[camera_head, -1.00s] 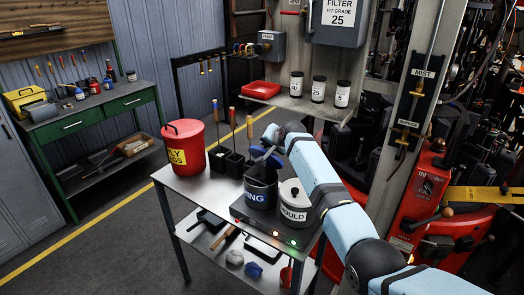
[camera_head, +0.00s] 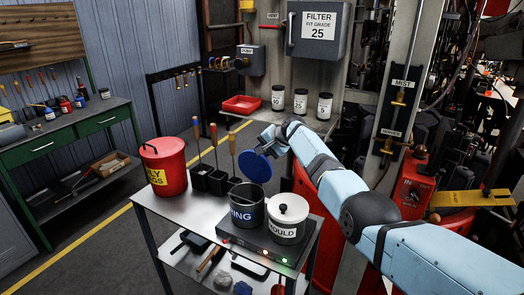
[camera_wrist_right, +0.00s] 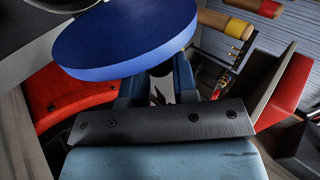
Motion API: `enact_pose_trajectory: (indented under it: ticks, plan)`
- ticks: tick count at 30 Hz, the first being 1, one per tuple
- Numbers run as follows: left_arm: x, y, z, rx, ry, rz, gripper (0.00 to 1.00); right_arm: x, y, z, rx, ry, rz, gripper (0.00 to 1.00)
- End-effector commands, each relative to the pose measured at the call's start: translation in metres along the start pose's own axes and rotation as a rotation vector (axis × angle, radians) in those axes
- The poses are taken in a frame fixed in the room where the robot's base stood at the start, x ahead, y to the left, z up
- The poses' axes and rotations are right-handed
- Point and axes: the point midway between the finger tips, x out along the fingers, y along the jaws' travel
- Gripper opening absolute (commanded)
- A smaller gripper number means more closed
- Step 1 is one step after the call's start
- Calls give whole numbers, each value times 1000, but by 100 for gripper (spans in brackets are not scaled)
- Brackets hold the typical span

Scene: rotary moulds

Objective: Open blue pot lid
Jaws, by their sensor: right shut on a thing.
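The blue lid (camera_head: 255,166) is off its pot and held tilted, nearly on edge, above and behind the pot's rim. The dark pot (camera_head: 246,214) stands open on the metal cart, with white letters ending "NING" on its front. My right gripper (camera_head: 270,146) is shut on the lid, at its upper right; the exact contact is hard to see. In the right wrist view the lid (camera_wrist_right: 125,40) fills the upper middle as a blue disc, hiding most of the fingers of the gripper (camera_wrist_right: 157,85). My left gripper is not in view.
A white pot (camera_head: 289,228) marked "MOULD", with its own lid on, stands right beside the dark pot. Black holders with tools (camera_head: 209,180) and a red bucket (camera_head: 165,172) stand to the left. The cart top (camera_head: 180,208) is bare at front left.

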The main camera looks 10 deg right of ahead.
Motion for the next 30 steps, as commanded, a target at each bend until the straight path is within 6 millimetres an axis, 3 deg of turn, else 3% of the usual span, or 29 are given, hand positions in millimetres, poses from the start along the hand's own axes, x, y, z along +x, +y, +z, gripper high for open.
enact_pose_trajectory:
  ticks: [8,9,11,23,30]
  plan:
    - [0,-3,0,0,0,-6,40,0,-1,0,-1,2,-2,0]
    - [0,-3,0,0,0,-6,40,0,-1,0,-1,2,-2,36]
    - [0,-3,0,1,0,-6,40,0,-1,0,-1,2,-1,50]
    - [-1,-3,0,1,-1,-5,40,-4,-1,-1,-1,2,-1,51]
    - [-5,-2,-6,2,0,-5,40,-29,-1,0,-2,4,-2,51]
